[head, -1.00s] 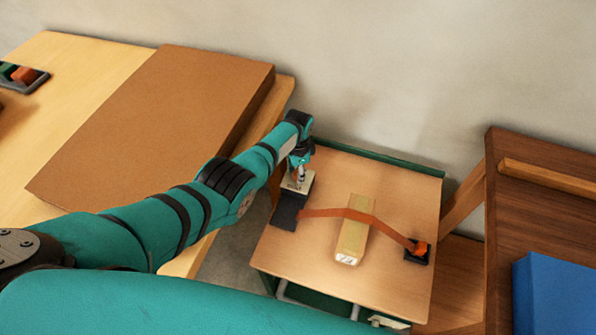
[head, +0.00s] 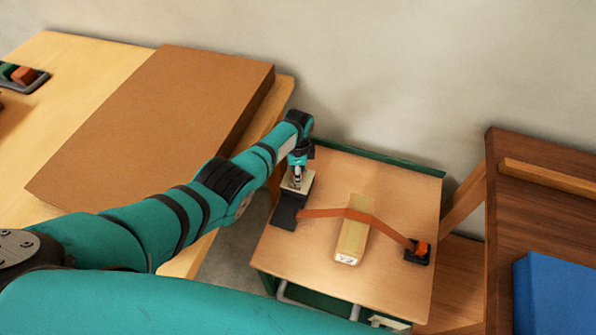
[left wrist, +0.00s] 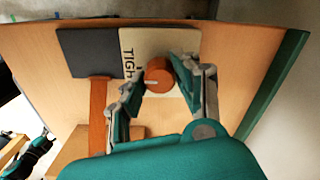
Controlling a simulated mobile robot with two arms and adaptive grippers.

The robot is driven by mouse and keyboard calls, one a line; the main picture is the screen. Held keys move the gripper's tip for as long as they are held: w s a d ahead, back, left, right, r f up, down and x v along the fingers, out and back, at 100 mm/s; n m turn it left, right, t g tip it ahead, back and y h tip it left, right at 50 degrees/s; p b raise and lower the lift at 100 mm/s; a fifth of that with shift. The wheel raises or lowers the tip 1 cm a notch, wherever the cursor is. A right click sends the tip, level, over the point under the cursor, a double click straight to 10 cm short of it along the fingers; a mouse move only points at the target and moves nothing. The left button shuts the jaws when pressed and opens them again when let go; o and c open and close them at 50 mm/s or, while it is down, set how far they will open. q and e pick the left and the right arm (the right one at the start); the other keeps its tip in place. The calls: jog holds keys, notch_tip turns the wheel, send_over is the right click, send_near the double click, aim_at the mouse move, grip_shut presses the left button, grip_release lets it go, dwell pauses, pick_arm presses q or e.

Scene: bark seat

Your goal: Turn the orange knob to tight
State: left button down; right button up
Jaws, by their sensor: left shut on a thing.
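The orange knob (left wrist: 158,75) sits on a cream plate (left wrist: 151,42) in the left wrist view. Black lettering beginning "TIGH" runs along the plate beside the knob; the rest is hidden. My left gripper (left wrist: 160,80) has its two fingers on either side of the knob and is shut on it. In the head view my left gripper (head: 297,178) reaches down over the cream plate, and the knob is hidden there by the gripper. The knob's pointer direction is too small to tell.
A dark block (head: 287,211) adjoins the plate. An orange strap (head: 321,212) runs from it over a pale wooden block (head: 352,243) to a black buckle (head: 417,253). All rest on a wooden-topped table (head: 390,195). A brown board (head: 160,120) lies on the left table.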

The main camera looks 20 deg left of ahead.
pick_arm(q)
jog(key=c, duration=1)
grip_release()
jog(key=shift+o, duration=0.2)
jog(key=shift+r, duration=0.1)
notch_tip(320, 180, up, 12)
